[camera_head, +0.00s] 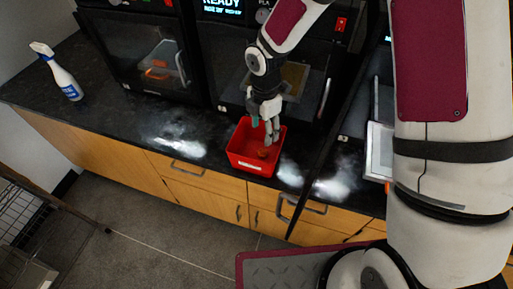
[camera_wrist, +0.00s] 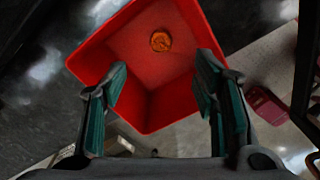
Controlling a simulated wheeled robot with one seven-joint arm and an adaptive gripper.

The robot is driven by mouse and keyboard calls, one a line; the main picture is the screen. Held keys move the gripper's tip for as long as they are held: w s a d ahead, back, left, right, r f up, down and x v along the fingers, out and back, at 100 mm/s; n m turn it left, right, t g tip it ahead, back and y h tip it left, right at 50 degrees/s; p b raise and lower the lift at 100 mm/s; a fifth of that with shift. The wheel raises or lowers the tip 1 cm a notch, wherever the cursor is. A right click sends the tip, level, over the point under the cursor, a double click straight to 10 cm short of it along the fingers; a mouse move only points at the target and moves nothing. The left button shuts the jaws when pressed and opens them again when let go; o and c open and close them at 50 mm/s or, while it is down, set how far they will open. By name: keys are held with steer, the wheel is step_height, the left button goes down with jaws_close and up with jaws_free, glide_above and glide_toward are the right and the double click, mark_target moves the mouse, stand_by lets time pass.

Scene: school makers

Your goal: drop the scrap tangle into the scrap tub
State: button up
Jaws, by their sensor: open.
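The scrap tub (camera_head: 241,165) is a red open box with a white label, standing on the dark counter near its front edge. It also fills the middle of the wrist view (camera_wrist: 135,45). The scrap tangle (camera_wrist: 160,41) is a small orange clump lying on the tub's floor. It shows in the head view inside the tub (camera_head: 263,153). My gripper (camera_head: 272,137) points down over the tub. In the wrist view its two teal-padded fingers (camera_wrist: 165,88) are spread wide with nothing between them, and the tangle lies apart from them.
A white and blue spray bottle (camera_head: 63,78) stands at the counter's left end. Dark glass-fronted machines (camera_head: 145,60) line the counter behind the tub. The counter (camera_head: 110,113) is clear between bottle and tub. A wire rack (camera_head: 30,215) is at the lower left.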

step_height(320, 180, up, 11)
stand_by(0.3)
steer(key=shift+f, duration=0.1)
steer(key=s+d+r+m+t+h, duration=0.1)
steer(key=s+d+r+m, duration=0.35)
steer(key=r+m, duration=0.2)
steer(key=s+d+r+m+t, duration=0.2)
steer(key=s+d+r+m, duration=0.3)
steer(key=r, duration=0.3)
steer(key=s+d+r+m+t, duration=0.1)
steer(key=s+d+r+m, duration=0.1)
steer(key=s+m, duration=0.4)
steer(key=s+d+r+m+t+y, duration=0.1)
steer(key=s+d+r+m, duration=0.1)
steer(key=s+r+m, duration=0.2)
steer(key=s+m, duration=0.2)
steer(key=m, duration=0.1)
steer(key=shift+s, duration=0.4)
